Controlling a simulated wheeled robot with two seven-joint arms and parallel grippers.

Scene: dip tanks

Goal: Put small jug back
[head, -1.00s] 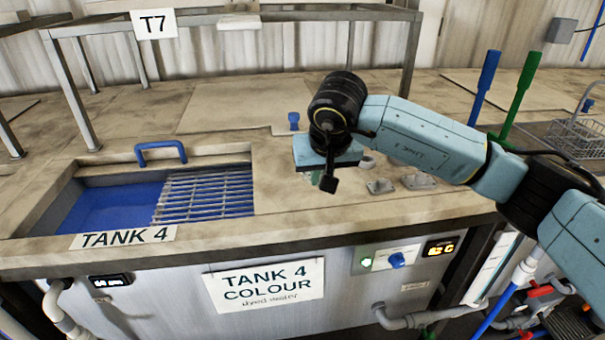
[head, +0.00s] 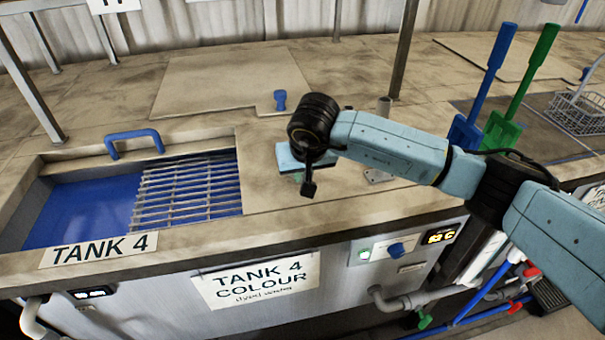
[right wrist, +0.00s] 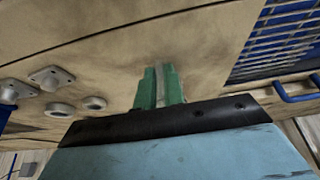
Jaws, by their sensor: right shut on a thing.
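My right gripper (head: 299,178) is over the worktop to the right of Tank 4, pointing down, largely hidden under my wrist in the head view. In the right wrist view its two green fingers (right wrist: 160,88) are close together, with a narrow pale strip between them. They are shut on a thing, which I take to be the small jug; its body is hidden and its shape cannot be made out. My left gripper is not in view.
Tank 4 (head: 250,205) has blue liquid (head: 80,208), a metal grate (head: 188,190) and a blue handle (head: 134,142). A blue knob (head: 279,99) stands behind my wrist. Blue (head: 490,75) and green (head: 530,80) paddles and a wire basket (head: 580,110) stand at right. Metal fittings (right wrist: 50,78) lie near the gripper.

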